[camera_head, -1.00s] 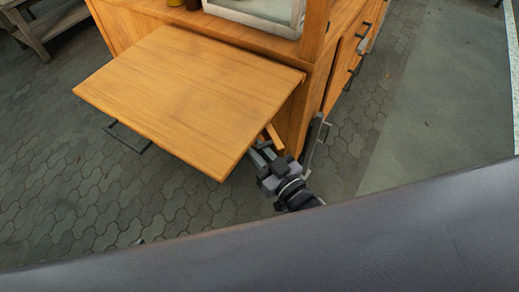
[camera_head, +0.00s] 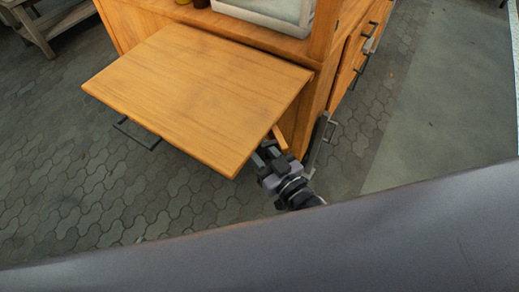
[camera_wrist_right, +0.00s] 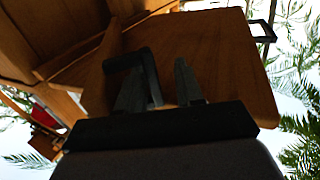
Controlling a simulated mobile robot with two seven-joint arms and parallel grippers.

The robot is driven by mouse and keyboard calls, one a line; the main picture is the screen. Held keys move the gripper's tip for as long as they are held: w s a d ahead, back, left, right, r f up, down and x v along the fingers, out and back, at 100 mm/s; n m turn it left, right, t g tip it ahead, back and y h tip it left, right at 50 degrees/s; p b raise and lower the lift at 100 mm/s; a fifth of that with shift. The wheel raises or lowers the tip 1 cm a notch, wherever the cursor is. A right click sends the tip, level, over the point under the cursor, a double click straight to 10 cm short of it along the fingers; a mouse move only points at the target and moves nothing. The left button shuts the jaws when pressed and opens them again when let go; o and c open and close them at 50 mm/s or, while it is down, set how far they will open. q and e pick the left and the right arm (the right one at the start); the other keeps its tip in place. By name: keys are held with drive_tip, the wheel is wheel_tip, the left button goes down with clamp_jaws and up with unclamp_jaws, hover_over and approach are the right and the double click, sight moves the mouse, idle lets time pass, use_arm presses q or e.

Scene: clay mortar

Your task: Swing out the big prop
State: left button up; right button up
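The big prop (camera_head: 279,138) is a narrow wooden piece that shows under the right edge of the raised wooden leaf (camera_head: 195,90); most of it is hidden by the leaf. My right gripper (camera_head: 265,154) is at the leaf's near right corner, just below the prop. In the right wrist view, the fingers of my right gripper (camera_wrist_right: 160,85) point up toward the leaf's underside (camera_wrist_right: 215,55) and stand apart. A dark bracket-like handle (camera_wrist_right: 122,60) on a wooden piece is by the left finger; I cannot tell whether they touch. My left gripper is not in view.
The wooden cabinet (camera_head: 312,110) stands behind the leaf, with drawer handles on its right side. A grey metal handle (camera_head: 322,138) sticks out close to the right of my gripper. A dark handle (camera_head: 137,135) hangs at the leaf's front. Paved floor in front is clear.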

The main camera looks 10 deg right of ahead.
drive_tip(key=v, duration=0.7)
idle(0.4)
drive_tip(key=shift+c, duration=0.3)
